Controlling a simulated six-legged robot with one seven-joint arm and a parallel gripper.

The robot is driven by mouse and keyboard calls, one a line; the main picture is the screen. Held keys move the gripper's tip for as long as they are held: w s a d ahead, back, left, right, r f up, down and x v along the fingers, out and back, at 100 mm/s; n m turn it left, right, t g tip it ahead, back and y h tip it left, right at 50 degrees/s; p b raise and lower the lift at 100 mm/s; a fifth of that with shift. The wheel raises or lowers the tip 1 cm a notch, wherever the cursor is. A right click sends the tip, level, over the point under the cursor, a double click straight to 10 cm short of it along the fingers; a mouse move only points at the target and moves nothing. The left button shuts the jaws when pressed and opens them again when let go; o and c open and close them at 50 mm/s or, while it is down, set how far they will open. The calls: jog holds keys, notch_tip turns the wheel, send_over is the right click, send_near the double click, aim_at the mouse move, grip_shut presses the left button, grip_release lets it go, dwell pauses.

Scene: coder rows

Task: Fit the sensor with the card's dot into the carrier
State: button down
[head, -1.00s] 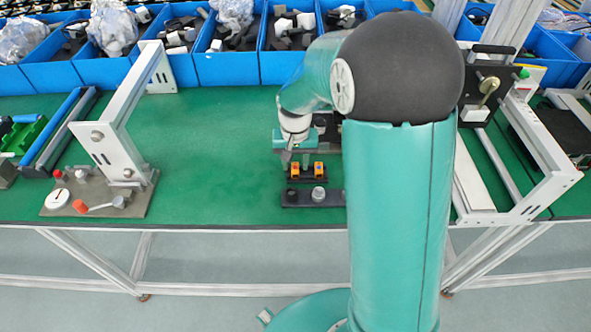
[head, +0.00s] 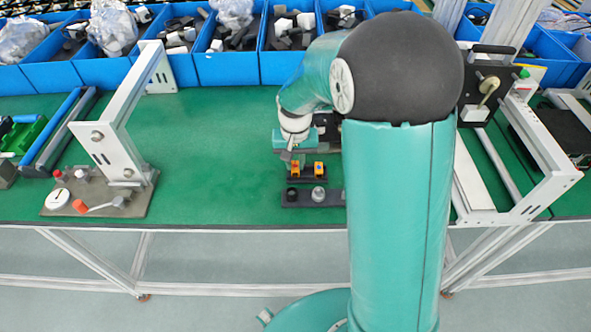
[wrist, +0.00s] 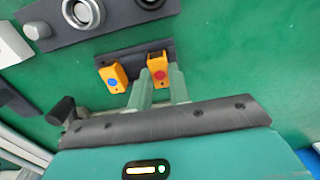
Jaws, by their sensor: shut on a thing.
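Two orange sensors stand side by side on a small dark rack (wrist: 131,61). One has a red dot (wrist: 158,73) and the other a blue dot (wrist: 113,77); in the head view they are the left sensor (head: 295,171) and the right sensor (head: 319,169). My gripper (wrist: 161,82) is shut on the red-dot sensor, still at the rack. The blue-dot sensor is free beside the fingers. A dark plate (head: 304,201) in front holds a black knob, a metal ring and a grey knob (wrist: 37,30). I cannot make out the card or clearly identify the carrier.
A white block (wrist: 12,43) lies past the plate's end. A fixture with a white frame (head: 115,135) stands at left on a grey base. Blue bins (head: 225,68) line the back. The green table is clear between the left fixture and the rack.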

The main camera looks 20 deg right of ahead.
aim_at(295, 166)
jog(key=shift+r, duration=2.75)
jog(key=w+d+r, duration=0.6)
jog(key=w+d, duration=0.1)
jog(key=d, duration=0.3)
jog(key=w+d+f, duration=0.1)
jog(key=w+d, duration=0.1)
jog(key=d, duration=0.1)
jog(key=w+d+f, duration=0.2)
jog(key=d, duration=0.1)
jog(key=w+d+f, duration=0.1)
jog(key=w+d, duration=0.1)
jog(key=shift+w+d+f, duration=0.3)
jog(key=shift+d+f, duration=0.05)
jog(key=shift+d, duration=0.05)
jog(key=shift+f, duration=0.3)
jog(key=shift+f, duration=1)
jog(key=shift+f, duration=0.35)
